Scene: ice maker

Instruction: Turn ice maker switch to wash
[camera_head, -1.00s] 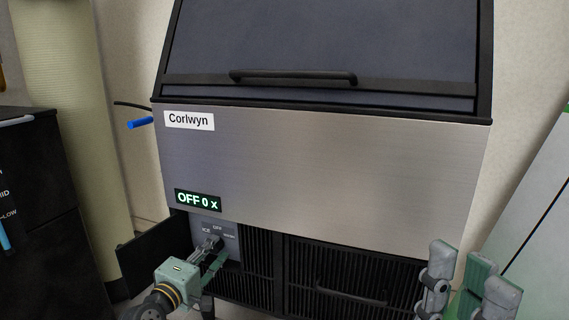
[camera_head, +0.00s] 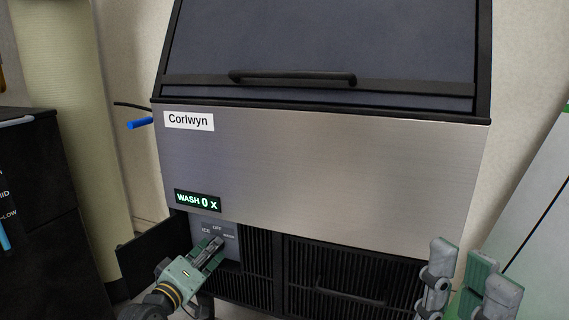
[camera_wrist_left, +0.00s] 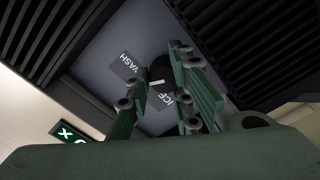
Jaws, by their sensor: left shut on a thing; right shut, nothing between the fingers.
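The ice maker (camera_head: 320,170) fills the middle of the head view. Its green display (camera_head: 198,200) reads WASH 0 X. My left gripper (camera_head: 216,243) is at this panel, shut on the switch. In the left wrist view, the dark switch knob (camera_wrist_left: 158,68) with a white mark sits between the fingers, partly hidden by them, near the WASH and ICE labels. My right gripper (camera_head: 462,285) is shut and empty at the lower right, apart from the machine.
An open dark flap (camera_head: 150,250) stands left of the switch panel. Black vent grilles (camera_head: 340,270) are to its right. A black cabinet (camera_head: 40,210) stands at the left, and a pale panel (camera_head: 525,220) at the right.

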